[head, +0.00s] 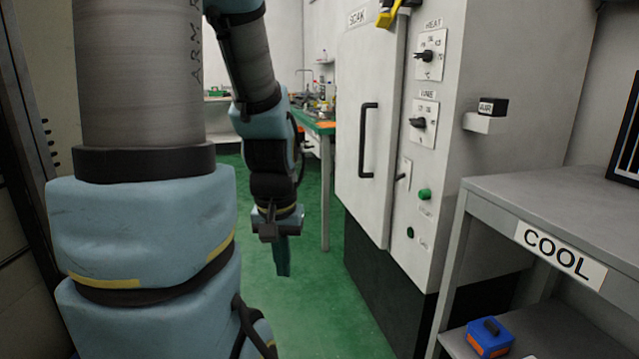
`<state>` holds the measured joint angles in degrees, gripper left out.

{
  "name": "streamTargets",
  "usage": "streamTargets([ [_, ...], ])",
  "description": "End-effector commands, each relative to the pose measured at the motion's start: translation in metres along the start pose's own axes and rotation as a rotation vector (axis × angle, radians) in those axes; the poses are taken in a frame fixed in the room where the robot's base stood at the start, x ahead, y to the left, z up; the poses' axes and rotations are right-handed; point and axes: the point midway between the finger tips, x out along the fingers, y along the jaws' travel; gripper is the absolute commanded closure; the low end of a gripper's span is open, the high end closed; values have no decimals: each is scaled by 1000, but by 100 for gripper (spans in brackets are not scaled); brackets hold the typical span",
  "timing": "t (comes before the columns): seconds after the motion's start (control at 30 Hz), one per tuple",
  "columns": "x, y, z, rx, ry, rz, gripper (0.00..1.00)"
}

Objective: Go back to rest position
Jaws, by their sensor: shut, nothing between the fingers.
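My arm fills the left of the head view, with its blue joints and grey links. My gripper (283,268) hangs at the arm's end and points down over the green floor. It is shut with nothing held, and it stands apart from the oven-like cabinet (362,130) to its right. The cabinet door with the black handle is closed.
The cabinet's front has knobs, a lever and a green button (425,194). A grey table (560,203) labelled COOL stands at right, with a blue box (489,337) on its lower shelf. A cluttered bench (318,127) stands behind. The green floor (310,310) between is clear.

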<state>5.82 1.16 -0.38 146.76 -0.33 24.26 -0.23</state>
Motion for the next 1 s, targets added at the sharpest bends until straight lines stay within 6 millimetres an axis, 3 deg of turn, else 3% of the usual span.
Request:
streamTargets([
  [0.03, -24, 0, -4, 0, 1, 0, 100],
  [0.4, -134, 1, -19, 0, 2, 0, 100],
  [0.5, -156, 1, -22, 0, 2, 0, 100],
  [0.7, -177, 1, -25, 0, 2, 0, 100],
  [1.0, -176, 1, -25, 1, 3, 0, 100],
])
